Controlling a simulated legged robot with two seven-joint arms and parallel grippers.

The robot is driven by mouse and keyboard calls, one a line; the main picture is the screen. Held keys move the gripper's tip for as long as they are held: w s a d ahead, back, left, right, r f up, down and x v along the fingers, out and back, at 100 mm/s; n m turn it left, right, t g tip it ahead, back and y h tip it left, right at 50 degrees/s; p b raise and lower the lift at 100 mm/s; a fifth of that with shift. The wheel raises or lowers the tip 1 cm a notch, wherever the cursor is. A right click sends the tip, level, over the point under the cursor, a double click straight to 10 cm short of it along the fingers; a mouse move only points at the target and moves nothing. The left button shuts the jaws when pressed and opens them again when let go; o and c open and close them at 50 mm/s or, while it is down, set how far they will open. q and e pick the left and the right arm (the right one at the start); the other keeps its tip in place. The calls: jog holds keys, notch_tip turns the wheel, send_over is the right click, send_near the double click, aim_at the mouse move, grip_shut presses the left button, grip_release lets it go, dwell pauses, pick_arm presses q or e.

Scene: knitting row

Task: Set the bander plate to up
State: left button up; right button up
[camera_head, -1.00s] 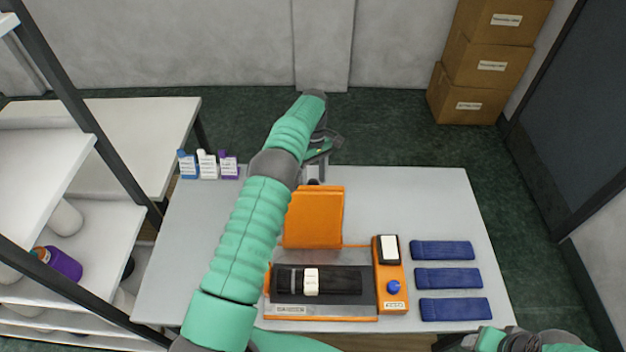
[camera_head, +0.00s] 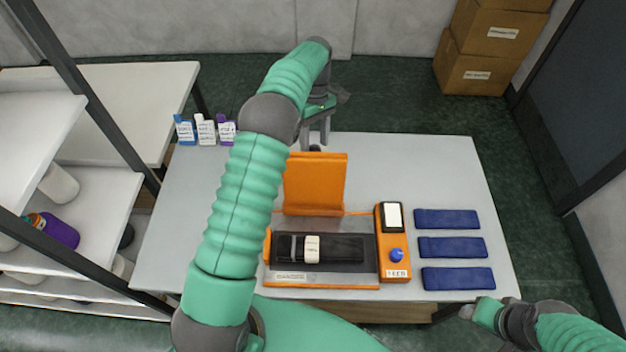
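The bander (camera_head: 290,279) is a grey and orange machine on the table, with a black band bundle (camera_head: 345,248) with a white label lying on its dark bed. Its orange plate (camera_head: 315,182) stands upright at the back of the bed. My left gripper (camera_head: 317,138) is behind the plate's top edge, fingers pointing down near a small dark knob (camera_head: 316,149). The fingers look apart; whether they touch the plate or the knob I cannot tell. My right gripper (camera_head: 470,311) is low at the table's front right edge, and its fingers are not clear.
An orange control box (camera_head: 393,268) with a blue knob stands right of the bed. Several blue folded bands (camera_head: 450,248) lie further right. Small bottles (camera_head: 205,129) stand at the back left. A shelf rack (camera_head: 75,100) is at the left.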

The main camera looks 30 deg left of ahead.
pick_arm(q)
jog(key=s+d+b, duration=0.2)
jog(key=s+d, duration=0.1)
jog(key=s, duration=0.3)
jog(key=s+d+r+b, duration=0.1)
jog(key=s+d+b, duration=0.1)
jog(key=s+d, duration=0.2)
jog(key=shift+s+r, duration=0.15)
jog(key=shift+s, duration=0.75)
